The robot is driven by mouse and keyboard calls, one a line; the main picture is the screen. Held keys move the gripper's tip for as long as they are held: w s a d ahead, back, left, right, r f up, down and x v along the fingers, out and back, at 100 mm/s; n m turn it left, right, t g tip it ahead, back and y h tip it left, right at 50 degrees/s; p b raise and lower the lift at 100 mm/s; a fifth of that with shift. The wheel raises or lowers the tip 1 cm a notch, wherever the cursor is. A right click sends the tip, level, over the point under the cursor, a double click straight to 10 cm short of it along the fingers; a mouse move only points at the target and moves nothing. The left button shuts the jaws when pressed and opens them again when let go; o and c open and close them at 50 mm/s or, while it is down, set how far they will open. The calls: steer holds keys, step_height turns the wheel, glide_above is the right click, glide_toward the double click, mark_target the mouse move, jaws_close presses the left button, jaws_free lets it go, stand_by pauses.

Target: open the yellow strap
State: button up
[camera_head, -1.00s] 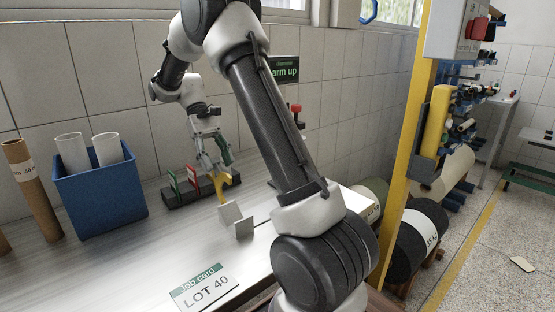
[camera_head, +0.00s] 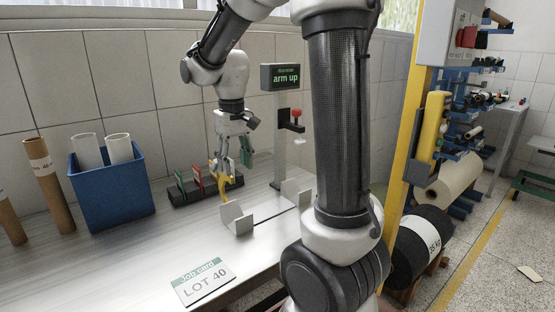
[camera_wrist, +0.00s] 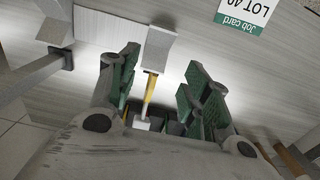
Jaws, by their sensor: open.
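The yellow strap (camera_head: 224,186) is a short, curved yellow piece beside the dark rack, just behind an upright grey plate. In the wrist view the yellow strap (camera_wrist: 149,88) is a narrow strip running from a grey-white plate towards a small white block. My gripper (camera_head: 233,160) is above and beside it, pointing down. In the wrist view my gripper (camera_wrist: 162,75) has its two green-padded fingers spread wide on either side of the strap, with clear gaps. It is open and empty. The strap's lower end is partly hidden by the grey plate.
The dark rack (camera_head: 180,197) holds green, red and white tags. Two grey angled plates, one at front (camera_head: 237,221), stand on the table. A blue bin (camera_head: 112,195) with white rolls is at left. A job card (camera_head: 204,282) lies in front. A sign (camera_head: 287,77) reads "arm up".

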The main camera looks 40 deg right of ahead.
steer(key=s+r+t, duration=0.1)
steer(key=s+r, duration=0.1)
steer(key=s, duration=0.6)
steer(key=s+d+r+t, duration=0.1)
steer(key=s+r+t, duration=0.1)
steer(key=s, duration=0.6)
steer(key=shift+s+d+r+t, duration=0.2)
steer(key=shift+r+t, duration=0.1)
steer(key=shift+r, duration=0.55)
